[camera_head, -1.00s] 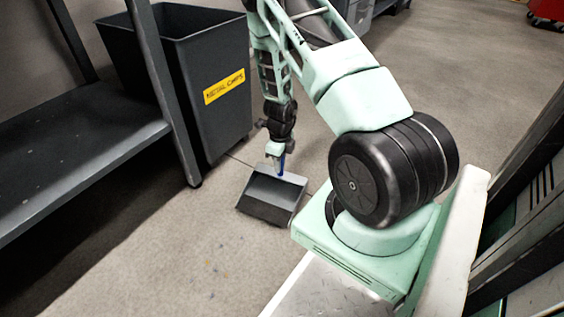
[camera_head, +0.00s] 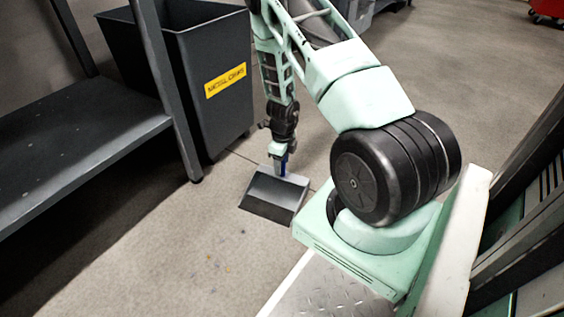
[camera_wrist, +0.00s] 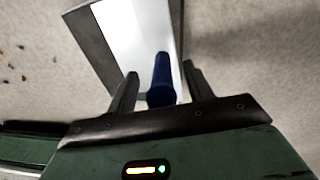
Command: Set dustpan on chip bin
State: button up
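The dustpan (camera_head: 273,194) lies on the concrete floor, a grey pan with a blue upright handle (camera_wrist: 162,80). The pan (camera_wrist: 108,40) also shows in the wrist view, beyond my fingers. The chip bin (camera_head: 215,100) is a tall dark grey open-topped bin with a yellow "metal chips" label, standing behind and left of the dustpan. My gripper (camera_head: 281,163) points down at the dustpan. In the wrist view my gripper (camera_wrist: 160,88) is open, one finger on each side of the handle, with a narrow gap visible on both sides.
A dark metal shelf rack (camera_head: 85,130) stands at the left, its post right against the front of the bin in the picture. Small coloured specks (camera_head: 222,262) dot the floor in front. Open floor lies around the dustpan. A red object (camera_head: 546,10) is far off at the top right.

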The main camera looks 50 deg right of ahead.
notch_tip(320, 180, up, 17)
jog(key=p, duration=1.1)
jog(key=shift+d+r, duration=0.2)
jog(key=shift+d, duration=0.1)
jog(key=a+r+n+y+p, duration=0.1)
jog(key=a+r+n+p, duration=0.1)
jog(key=a+r+n, duration=0.65)
jog(key=a+r+n+y+p, duration=0.15)
jog(key=a+r+n, duration=0.4)
jog(key=a, duration=0.65)
jog(key=a+r+n+p, duration=0.2)
jog(key=a+r+n, duration=0.5)
jog(key=a, duration=0.4)
jog(key=s+a+r+n+h+p, duration=0.1)
jog(key=s+a+r+n+p, duration=0.1)
jog(key=s+a+r+n, duration=0.5)
jog(key=s+a+r+n+h+p, duration=0.1)
jog(key=s+a+r+n+p, duration=0.15)
jog(key=s+r+n, duration=0.8)
notch_tip(320, 180, up, 34)
jog(key=n+p, duration=0.2)
jog(key=p, duration=3.5)
jog(key=shift+s+a+r, duration=0.25)
jog(key=shift+a, duration=0.1)
